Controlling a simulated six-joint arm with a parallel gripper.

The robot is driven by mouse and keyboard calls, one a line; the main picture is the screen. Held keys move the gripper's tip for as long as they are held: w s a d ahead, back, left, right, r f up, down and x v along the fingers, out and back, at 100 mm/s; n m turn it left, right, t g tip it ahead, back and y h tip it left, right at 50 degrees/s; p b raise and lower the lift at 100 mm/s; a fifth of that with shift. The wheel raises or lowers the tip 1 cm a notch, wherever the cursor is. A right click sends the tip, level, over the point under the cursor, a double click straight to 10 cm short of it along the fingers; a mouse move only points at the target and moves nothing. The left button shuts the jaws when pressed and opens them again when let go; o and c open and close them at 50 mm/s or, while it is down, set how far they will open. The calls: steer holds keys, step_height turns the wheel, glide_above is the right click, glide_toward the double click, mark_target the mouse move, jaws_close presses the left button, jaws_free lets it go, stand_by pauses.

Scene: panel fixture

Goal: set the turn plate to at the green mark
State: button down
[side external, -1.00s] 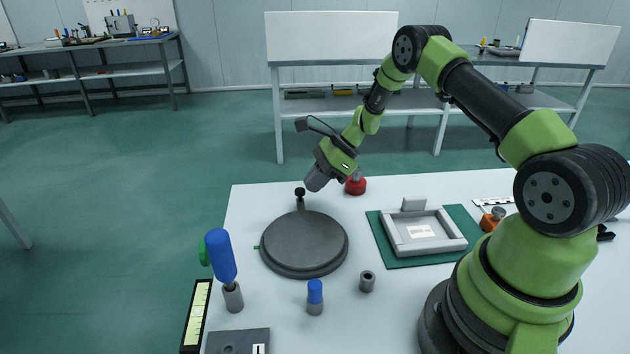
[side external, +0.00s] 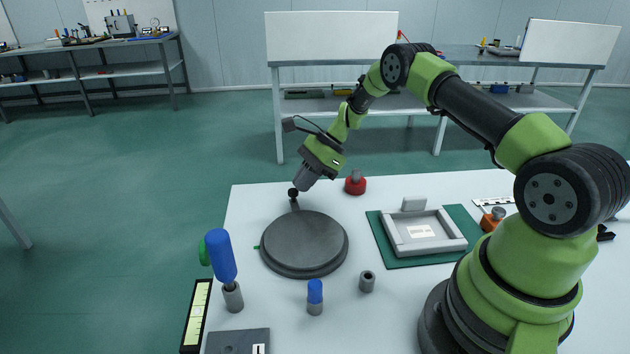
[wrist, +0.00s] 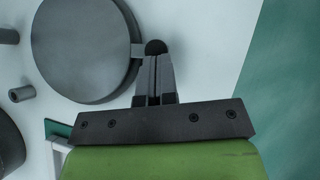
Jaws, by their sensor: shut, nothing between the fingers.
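The turn plate (side external: 304,242) is a dark grey disc lying flat on the white table, also in the wrist view (wrist: 85,50). A short arm at its far edge carries a black ball knob (side external: 293,193), which shows in the wrist view (wrist: 155,47) at my fingertips. The green mark (side external: 257,247) is a small tab at the plate's left edge, apart from the knob. My gripper (wrist: 155,68) is shut with nothing held. In the side view my gripper (side external: 300,187) is right against the knob, on its right; the exact contact is hidden.
A red-based knob (side external: 355,185) stands right of my gripper. A grey tray (side external: 388,238) on a green mat lies further right. A blue-handled tool (side external: 221,258), a blue-capped peg (side external: 315,291) and a grey hollow cylinder (side external: 367,281) stand nearer the camera.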

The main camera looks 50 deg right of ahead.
steer(key=shift+w+a+n+g, duration=0.5)
steer(key=shift+w+a+n, duration=0.05)
steer(key=shift+n, duration=0.15)
steer(key=shift+n+g+y, duration=0.3)
steer(key=shift+n, duration=0.2)
steer(key=w+a, duration=0.1)
steer(key=a, duration=0.2)
steer(key=w+a, duration=0.1)
steer(key=a, duration=0.1)
steer(key=shift+w, duration=0.35)
steer(key=a, duration=0.6)
steer(key=shift+a, duration=0.15)
steer(key=shift+s+a+n+g, duration=0.3)
steer(key=shift+a+n+g, duration=0.2)
steer(key=shift+a+n, duration=0.2)
steer(key=shift+s+a+n+g, duration=0.25)
steer(key=shift+a+n+g, duration=0.25)
steer(key=shift+a+n, duration=0.2)
